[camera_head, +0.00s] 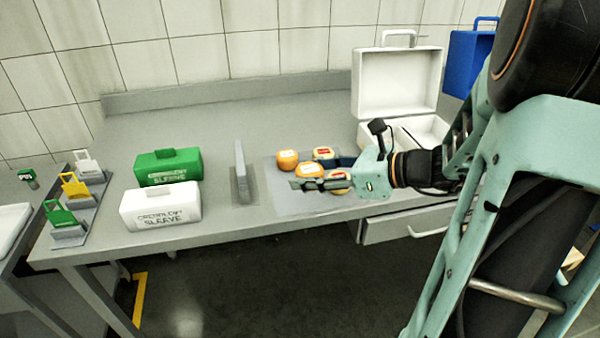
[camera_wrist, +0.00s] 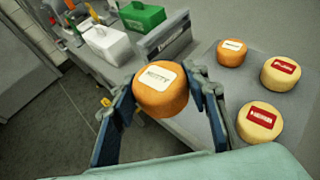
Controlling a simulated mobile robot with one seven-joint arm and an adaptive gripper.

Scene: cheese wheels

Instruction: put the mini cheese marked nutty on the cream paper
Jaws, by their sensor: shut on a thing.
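The orange mini cheese marked nutty (camera_wrist: 161,92) is between the two fingers of my gripper (camera_wrist: 166,100), label facing up, in the wrist view. My gripper (camera_head: 304,178) is shut on this cheese (camera_head: 309,169) in the head view, over the front of a grey sheet (camera_head: 288,205). Whether the cheese touches the sheet is hard to tell. Another orange cheese (camera_wrist: 232,53) with a white label and two pale yellow cheeses (camera_wrist: 281,74) (camera_wrist: 258,123) with red labels stand on the sheet. I cannot make out a cream paper in either view.
A grey upright plate (camera_head: 241,172) stands left of the sheet. A white sleeve box (camera_head: 161,206) and a green one (camera_head: 168,167) stand further left. An open white case (camera_head: 397,82) is at the back right. Bare table lies behind the sheet.

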